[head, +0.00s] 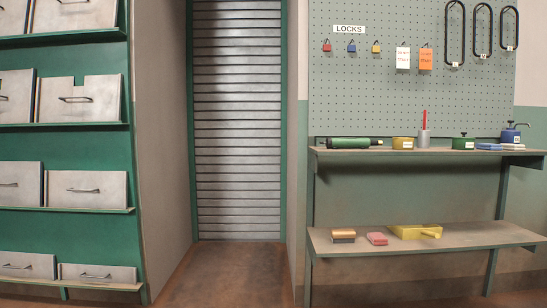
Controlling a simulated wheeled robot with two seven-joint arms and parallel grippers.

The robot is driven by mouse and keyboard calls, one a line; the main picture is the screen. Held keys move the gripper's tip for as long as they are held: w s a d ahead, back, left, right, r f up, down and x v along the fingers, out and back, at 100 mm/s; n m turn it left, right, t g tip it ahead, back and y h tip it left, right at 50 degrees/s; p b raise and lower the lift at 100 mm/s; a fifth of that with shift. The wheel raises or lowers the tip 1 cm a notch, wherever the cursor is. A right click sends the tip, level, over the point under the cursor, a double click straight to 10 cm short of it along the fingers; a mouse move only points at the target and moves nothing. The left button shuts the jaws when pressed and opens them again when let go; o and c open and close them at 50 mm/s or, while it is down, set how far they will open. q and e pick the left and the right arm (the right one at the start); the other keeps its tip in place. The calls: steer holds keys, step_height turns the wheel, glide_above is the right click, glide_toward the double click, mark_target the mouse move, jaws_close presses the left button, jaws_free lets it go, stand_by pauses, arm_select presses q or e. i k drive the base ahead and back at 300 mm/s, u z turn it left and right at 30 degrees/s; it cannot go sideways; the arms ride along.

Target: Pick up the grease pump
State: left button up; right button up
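Two things on the upper shelf could be the grease pump, and I cannot tell for sure which it is. A green cylinder with a black end (348,143) lies on its side at the shelf's left end. A blue can with a dark pump top and spout (511,135) stands upright at the right end, with a pale label on its front. Neither of my grippers shows in the head view.
The upper shelf (340,154) also holds a yellow tin (403,143), a grey cup with a red stick (423,138), a green tin (463,143) and flat pads (489,147). A lower shelf (345,247) juts out below. Hopper racks (135,180) stand left; the floor between (225,275) is clear.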

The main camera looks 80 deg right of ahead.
mark_target(333, 142)
steer(key=z, duration=2.95)
